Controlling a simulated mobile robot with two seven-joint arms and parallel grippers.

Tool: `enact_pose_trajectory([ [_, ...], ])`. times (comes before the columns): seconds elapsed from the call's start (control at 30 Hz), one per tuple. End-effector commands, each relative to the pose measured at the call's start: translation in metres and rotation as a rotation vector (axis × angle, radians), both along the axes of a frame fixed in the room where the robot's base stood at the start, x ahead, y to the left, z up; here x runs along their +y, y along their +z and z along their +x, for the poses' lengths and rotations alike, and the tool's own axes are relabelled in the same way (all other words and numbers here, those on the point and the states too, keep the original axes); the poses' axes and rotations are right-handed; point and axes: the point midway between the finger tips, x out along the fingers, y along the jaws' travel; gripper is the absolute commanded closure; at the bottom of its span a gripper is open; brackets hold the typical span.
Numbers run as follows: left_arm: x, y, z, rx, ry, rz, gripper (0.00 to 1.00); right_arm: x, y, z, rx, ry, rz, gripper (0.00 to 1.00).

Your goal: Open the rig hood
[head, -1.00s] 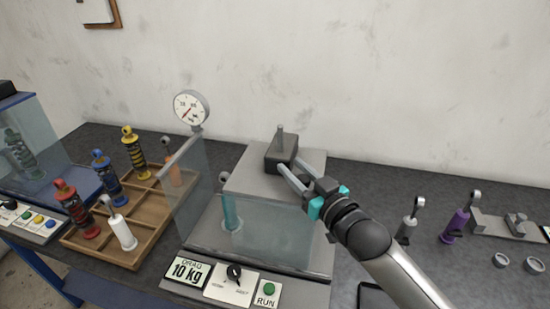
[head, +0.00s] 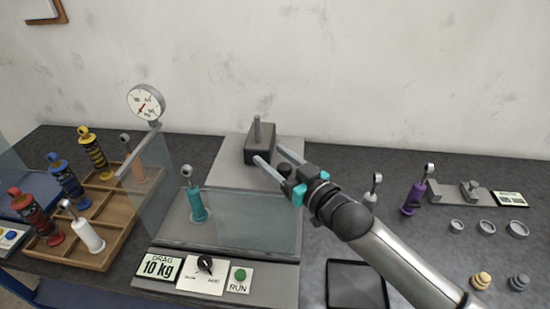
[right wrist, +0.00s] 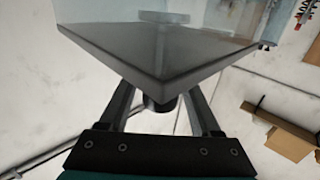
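A teal shock absorber (head: 196,204) stands upright behind the front panel. A dark block with a grey post (head: 260,143) sits on top at the back. My right gripper (head: 268,154) reaches in from the right at this block, fingers apart and nothing seen gripped. In the right wrist view, a dark-edged clear panel (right wrist: 155,70) hides the fingertips, and a dark round part shows between the fingers (right wrist: 163,105). I cannot tell whether they touch it. My left gripper is out of view.
A round gauge (head: 146,103) stands at the rig's back left. A wooden tray (head: 100,255) with several coloured shocks is at the left. The run button (head: 239,275) and drag label (head: 160,267) are in front.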

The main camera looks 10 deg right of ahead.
Motion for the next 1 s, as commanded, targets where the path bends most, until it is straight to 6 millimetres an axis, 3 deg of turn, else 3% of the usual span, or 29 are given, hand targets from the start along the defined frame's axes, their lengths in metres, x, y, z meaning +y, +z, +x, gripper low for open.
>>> enact_pose_trajectory([
  [0.3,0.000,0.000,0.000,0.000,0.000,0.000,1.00,0.000,0.000,-0.001,0.000,0.000,0.000,0.31],
  [0.47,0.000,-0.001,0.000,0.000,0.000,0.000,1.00,-0.006,-0.001,-0.011,0.002,0.000,-0.001,0.31],
  [1.0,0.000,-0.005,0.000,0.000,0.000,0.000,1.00,-0.041,-0.002,-0.081,0.004,0.000,0.000,0.31],
])
